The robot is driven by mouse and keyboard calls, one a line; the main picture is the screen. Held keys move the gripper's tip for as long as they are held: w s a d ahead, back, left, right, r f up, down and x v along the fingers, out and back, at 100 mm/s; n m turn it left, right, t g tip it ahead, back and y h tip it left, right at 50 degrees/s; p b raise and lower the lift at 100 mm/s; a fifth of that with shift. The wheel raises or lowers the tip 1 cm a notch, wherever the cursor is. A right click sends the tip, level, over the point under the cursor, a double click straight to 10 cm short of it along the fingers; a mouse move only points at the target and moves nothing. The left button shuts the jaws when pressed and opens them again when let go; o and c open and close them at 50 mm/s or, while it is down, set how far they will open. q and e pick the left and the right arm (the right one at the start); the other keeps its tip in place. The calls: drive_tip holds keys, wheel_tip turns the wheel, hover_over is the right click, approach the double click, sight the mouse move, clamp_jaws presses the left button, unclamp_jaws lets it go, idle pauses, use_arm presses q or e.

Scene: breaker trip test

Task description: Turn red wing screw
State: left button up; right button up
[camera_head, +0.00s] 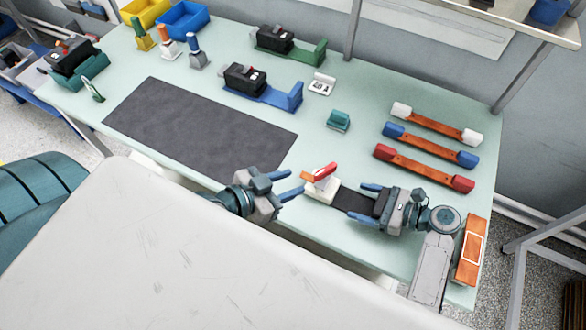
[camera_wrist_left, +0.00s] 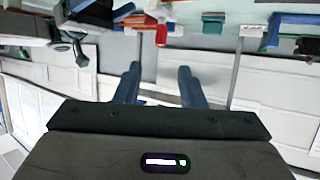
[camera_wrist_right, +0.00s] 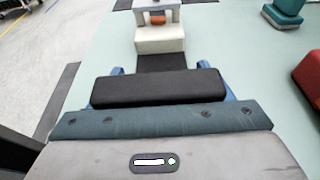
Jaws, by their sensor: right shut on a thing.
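The red wing screw (camera_head: 325,171) stands on a white block (camera_head: 321,187) near the table's front edge. It also shows upright in the left wrist view (camera_wrist_left: 161,36), ahead of the finger gap. My left gripper (camera_head: 299,182) is open and empty, just left of the white block, with its fingers pointing at it. My right gripper (camera_head: 367,202) is to the right, shut on the black block (camera_wrist_right: 158,86) at the near end of a dark strip joined to the white block. In the right wrist view the white block (camera_wrist_right: 160,39) shows ahead, with the screw mostly hidden.
A dark mat (camera_head: 200,130) lies left of the grippers. A teal block (camera_head: 338,121) and several orange bars with coloured ends (camera_head: 428,152) lie behind and to the right. Breakers on a blue holder (camera_head: 270,93) and a green holder (camera_head: 300,48) stand further back.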

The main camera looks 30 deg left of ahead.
use_arm(q)
drive_tip(key=m+t+h, duration=0.2)
drive_tip(key=m+t, duration=0.2)
drive_tip(key=m, duration=3.2)
approach(336, 164)
drive_tip(key=x, duration=0.7)
drive_tip(key=shift+w+a+f, duration=0.1)
drive_tip(key=shift+a+f, duration=0.05)
drive_tip(key=shift+f, duration=0.2)
